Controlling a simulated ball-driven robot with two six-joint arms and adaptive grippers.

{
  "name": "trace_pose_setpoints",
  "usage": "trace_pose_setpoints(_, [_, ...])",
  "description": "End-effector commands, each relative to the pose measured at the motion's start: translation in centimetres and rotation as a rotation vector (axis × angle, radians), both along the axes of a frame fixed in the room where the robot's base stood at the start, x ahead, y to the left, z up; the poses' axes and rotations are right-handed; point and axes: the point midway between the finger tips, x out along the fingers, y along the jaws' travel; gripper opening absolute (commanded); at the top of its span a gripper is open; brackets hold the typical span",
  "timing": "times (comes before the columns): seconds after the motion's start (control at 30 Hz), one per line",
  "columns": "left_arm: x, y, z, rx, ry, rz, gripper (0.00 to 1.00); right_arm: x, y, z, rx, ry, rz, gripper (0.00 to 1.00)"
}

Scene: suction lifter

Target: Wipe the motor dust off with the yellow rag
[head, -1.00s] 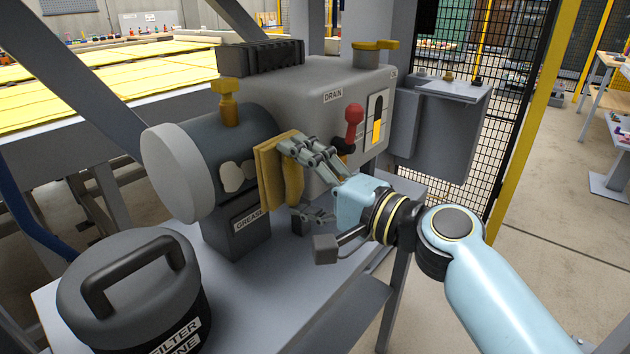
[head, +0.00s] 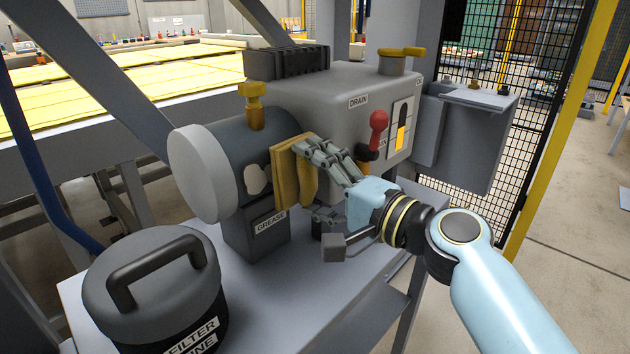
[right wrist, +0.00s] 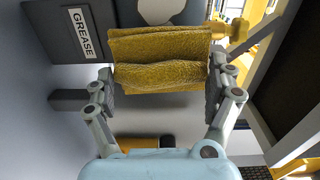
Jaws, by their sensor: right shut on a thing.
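The dark grey motor (head: 226,150) with its light round end cap (head: 200,175) lies on the bench, above the GREASE label. A pale dust patch (head: 257,180) shows on its side, just left of the yellow rag (head: 288,172). My right gripper (head: 314,180) is shut on the rag, which hangs folded against or very close to the motor's side; contact is unclear. In the right wrist view the rag (right wrist: 160,75) spans the space between both fingers. Any dust behind the rag is hidden. My left gripper is not in view.
A black lidded FILTER canister (head: 152,285) stands at the front left of the bench (head: 270,315). A red-knobbed lever (head: 378,128) and the grey DRAIN tank (head: 335,100) are close behind my right gripper. A brass fitting (head: 253,105) stands on the motor.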

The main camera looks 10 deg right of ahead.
Motion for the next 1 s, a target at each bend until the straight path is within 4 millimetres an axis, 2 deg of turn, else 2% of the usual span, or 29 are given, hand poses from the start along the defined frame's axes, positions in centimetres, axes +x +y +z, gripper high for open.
trace_pose_setpoints(1.0, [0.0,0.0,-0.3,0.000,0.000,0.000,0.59,1.7,1.1,0.0,0.001,-0.001,0.000,0.37])
